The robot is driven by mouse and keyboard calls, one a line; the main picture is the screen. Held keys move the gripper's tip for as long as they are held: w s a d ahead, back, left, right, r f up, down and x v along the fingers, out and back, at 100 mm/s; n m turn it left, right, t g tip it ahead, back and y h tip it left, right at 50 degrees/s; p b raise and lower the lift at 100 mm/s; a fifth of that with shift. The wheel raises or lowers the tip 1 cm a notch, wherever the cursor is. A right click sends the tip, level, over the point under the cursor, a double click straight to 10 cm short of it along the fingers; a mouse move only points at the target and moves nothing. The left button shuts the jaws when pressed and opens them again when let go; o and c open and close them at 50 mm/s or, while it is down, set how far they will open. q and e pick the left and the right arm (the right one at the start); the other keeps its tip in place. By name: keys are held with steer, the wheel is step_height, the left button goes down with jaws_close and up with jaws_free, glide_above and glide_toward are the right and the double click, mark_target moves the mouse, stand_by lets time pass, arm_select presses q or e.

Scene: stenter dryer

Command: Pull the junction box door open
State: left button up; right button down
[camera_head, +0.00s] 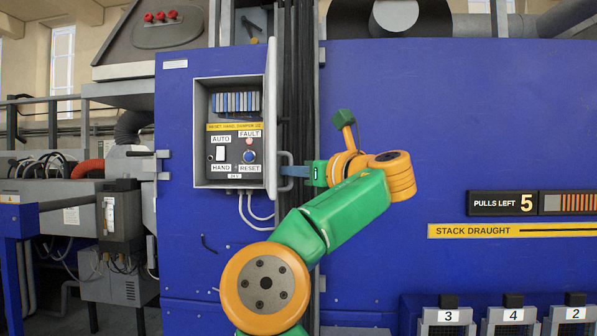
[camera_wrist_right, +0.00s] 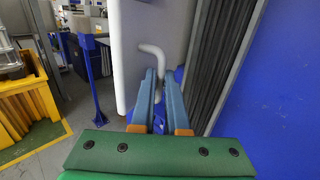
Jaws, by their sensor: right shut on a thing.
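The junction box (camera_head: 198,130) is a light grey cabinet on the blue machine wall in the head view. Its door (camera_head: 271,100) stands open, hinged on the right side and seen nearly edge-on. The door also shows as a pale panel in the right wrist view (camera_wrist_right: 132,35). A grey bar handle (camera_head: 290,158) sits low on the door, and its bent upper part shows in the wrist view (camera_wrist_right: 153,50). My right gripper (camera_head: 284,171) is shut on the handle, its blue-grey fingers on either side of it (camera_wrist_right: 163,74). My left gripper is out of view.
Inside the box are a switch (camera_head: 220,153), a red lamp and a blue reset button (camera_head: 250,156). Dark vertical cables (camera_head: 297,100) run right of the door. A yellow rack (camera_wrist_right: 28,110) and blue post (camera_wrist_right: 92,75) show at left in the wrist view.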

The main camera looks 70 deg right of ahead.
steer(key=shift+r, duration=0.1)
stand_by(0.3)
steer(key=c, duration=1)
jaws_free()
steer(key=shift+w+d, duration=0.1)
steer(key=shift+w, duration=0.1)
steer(key=shift+o, duration=0.4)
steer(key=shift+w+d+f, duration=0.15)
steer(key=shift+w+f, duration=0.1)
steer(key=b+v, duration=0.2)
steer(key=v, duration=0.5)
steer(key=shift+s+b, duration=0.15)
steer(key=shift+b, duration=0.25)
